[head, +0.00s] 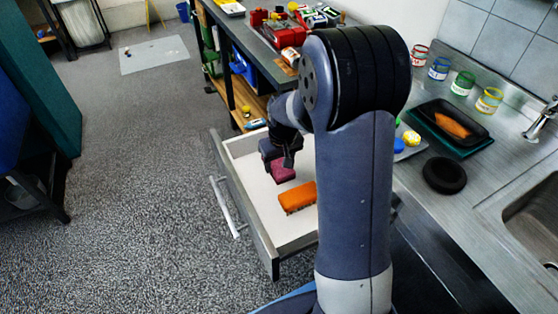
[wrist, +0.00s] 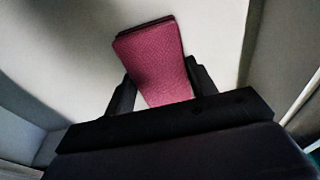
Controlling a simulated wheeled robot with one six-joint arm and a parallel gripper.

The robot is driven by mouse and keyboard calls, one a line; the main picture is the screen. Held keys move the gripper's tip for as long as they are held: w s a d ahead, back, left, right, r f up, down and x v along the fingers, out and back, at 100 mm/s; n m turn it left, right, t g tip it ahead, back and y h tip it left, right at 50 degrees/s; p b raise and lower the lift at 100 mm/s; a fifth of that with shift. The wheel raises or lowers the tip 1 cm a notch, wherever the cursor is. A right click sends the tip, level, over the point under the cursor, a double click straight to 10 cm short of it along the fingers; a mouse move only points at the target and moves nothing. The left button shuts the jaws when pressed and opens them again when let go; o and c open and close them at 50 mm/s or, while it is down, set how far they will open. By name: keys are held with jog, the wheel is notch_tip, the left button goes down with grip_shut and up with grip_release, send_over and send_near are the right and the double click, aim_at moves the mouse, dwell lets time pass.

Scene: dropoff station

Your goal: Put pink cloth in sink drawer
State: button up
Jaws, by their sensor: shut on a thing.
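The pink cloth (head: 282,171) is a small dark-pink folded block inside the open sink drawer (head: 262,244), near its left rear part. My gripper (head: 276,162) points down into the drawer and is shut on the cloth. In the wrist view the cloth (wrist: 155,65) sits between the two black fingers (wrist: 155,90), with the pale drawer bottom (wrist: 65,50) behind it. I cannot tell whether the cloth touches the drawer bottom. My arm hides the drawer's right side.
An orange brush (head: 297,197) lies in the drawer, to the right of and nearer than the cloth. The steel counter at right holds a black tray (head: 449,125), a black round dish (head: 444,175) and several jars (head: 439,68). A workbench (head: 255,45) with tools stands behind.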

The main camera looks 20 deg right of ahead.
aim_at(282, 168)
jog(key=shift+f, duration=0.25)
jog(key=o, duration=0.9)
jog(key=shift+o, duration=0.2)
jog(key=shift+r, duration=0.2)
notch_tip(282, 168, up, 12)
jog(key=s+p, duration=0.1)
jog(key=shift+s+d, duration=0.2)
jog(key=shift+s, duration=0.2)
